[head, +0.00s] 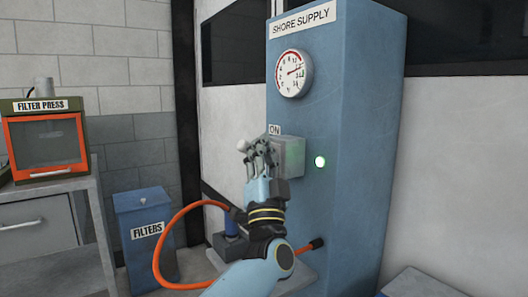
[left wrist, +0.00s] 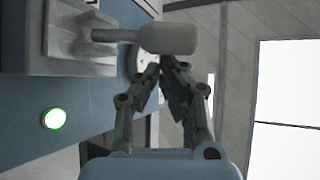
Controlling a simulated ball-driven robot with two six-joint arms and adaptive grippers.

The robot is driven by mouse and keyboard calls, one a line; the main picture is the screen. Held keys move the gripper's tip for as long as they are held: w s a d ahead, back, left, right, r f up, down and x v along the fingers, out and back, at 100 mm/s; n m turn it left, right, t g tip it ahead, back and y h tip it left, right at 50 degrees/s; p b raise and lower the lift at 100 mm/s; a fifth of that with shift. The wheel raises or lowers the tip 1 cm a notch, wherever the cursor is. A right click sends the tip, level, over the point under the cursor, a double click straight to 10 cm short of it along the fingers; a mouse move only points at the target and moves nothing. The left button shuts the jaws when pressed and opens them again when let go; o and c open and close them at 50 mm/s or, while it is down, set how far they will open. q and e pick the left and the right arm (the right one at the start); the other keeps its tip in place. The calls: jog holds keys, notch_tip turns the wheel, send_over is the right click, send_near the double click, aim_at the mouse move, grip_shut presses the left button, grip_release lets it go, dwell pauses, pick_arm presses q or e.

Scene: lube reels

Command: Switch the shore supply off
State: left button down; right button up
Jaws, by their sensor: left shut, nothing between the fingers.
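The blue shore supply cabinet (head: 345,150) stands upright with a "SHORE SUPPLY" label at its top. Its grey switch box (head: 290,158) is below an "ON" label (head: 274,129), and a green light (head: 320,162) glows beside it. In the left wrist view the switch box (left wrist: 70,40) carries a lever with a thick grey handle (left wrist: 168,39), and the green light (left wrist: 54,119) is lit. My left gripper (head: 258,148) is shut and empty in front of the box, hiding much of it. In the left wrist view its fingertips (left wrist: 168,66) are close beside the handle; I cannot tell whether they touch.
A round gauge (head: 294,73) is on the cabinet above the switch. An orange hose (head: 160,245) loops left of my arm. A blue filters bin (head: 145,225) and a filter press (head: 45,140) on a grey table stand at the left.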

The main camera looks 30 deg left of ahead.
aim_at(245, 152)
pick_arm(q)
jog(key=f+n+g+y+b, duration=0.1)
jog(key=n+g+y+b, duration=0.3)
jog(key=n+g, duration=0.3)
jog(key=f+n+g+y+b, duration=0.2)
jog(key=n+g+b, duration=0.4)
jog(key=n, duration=0.3)
jog(key=s+f+n+g+y+b, duration=0.1)
jog(key=n+g+y+b, duration=0.4)
jog(key=n+g, duration=0.3)
jog(key=shift+s+a+f+y+b, duration=0.1)
jog(key=shift+a+f+y+b, duration=0.1)
jog(key=shift+f+y+b, duration=0.25)
jog(key=n+g+h+b, duration=0.1)
jog(key=n+g+b, duration=0.1)
jog(key=n+g, duration=0.1)
jog(key=shift+f+g, duration=0.15)
jog(key=shift+g, duration=0.15)
pick_arm(e)
jog(key=s+f, duration=0.4)
jog(key=f, duration=1.4)
jog(key=shift+s+a+f+g, duration=0.15)
jog(key=shift+a+g, duration=0.15)
jog(key=shift+g, duration=0.1)
jog(key=shift+d, duration=0.3)
